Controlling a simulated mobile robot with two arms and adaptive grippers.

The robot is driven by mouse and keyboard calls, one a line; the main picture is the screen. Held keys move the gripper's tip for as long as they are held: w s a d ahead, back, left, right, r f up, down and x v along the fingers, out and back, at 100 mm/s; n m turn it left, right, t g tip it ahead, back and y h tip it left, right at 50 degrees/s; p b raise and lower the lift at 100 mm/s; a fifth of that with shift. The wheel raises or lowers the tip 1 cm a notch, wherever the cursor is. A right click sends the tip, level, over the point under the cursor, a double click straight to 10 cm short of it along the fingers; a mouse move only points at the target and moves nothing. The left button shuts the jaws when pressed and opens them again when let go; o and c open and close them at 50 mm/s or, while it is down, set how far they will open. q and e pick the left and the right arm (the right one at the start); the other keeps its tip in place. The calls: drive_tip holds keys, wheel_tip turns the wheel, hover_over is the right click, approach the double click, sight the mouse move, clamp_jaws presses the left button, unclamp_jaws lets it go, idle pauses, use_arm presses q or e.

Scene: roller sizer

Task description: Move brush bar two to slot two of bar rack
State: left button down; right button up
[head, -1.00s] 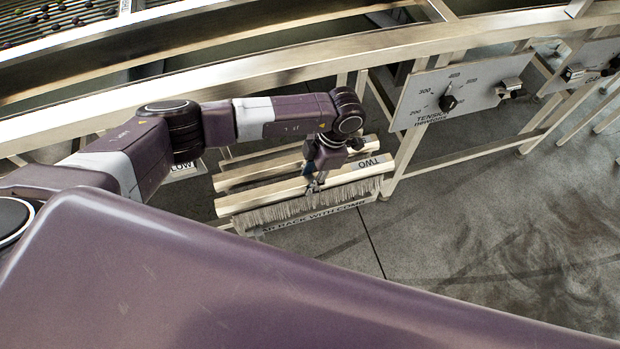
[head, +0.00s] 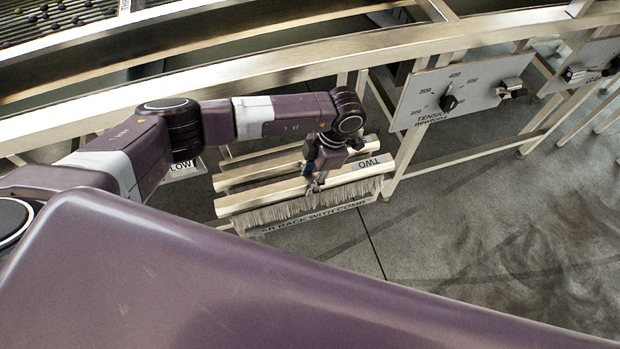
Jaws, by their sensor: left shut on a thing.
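The bar rack (head: 345,207) is low under the machine frame, with lettering that reads in part "RACK WITH COMB" on its front. A pale brush bar (head: 265,197) with grey bristles hanging down lies lengthwise at the rack's front. My left gripper (head: 313,186) is shut on this bar near its middle, from above. A second pale bar (head: 235,180) runs parallel just behind it. A "TWO" label (head: 369,163) shows at the right end, between the two bars. I cannot tell whether the held bar is seated or just above the rack. My right gripper is not in view.
A tension panel (head: 460,92) with a dial and knob is right of the rack, with another panel (head: 590,68) farther right. The machine's long rail (head: 200,85) runs above and behind my arm. The floor (head: 460,230) at right is clear.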

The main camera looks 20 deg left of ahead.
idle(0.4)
use_arm(q)
drive_tip(key=shift+f+b, duration=1.3)
drive_tip(key=shift+b, duration=0.1)
drive_tip(key=c, duration=1.4)
unclamp_jaws()
drive_tip(key=v, duration=1.2)
drive_tip(key=shift+s, duration=0.1)
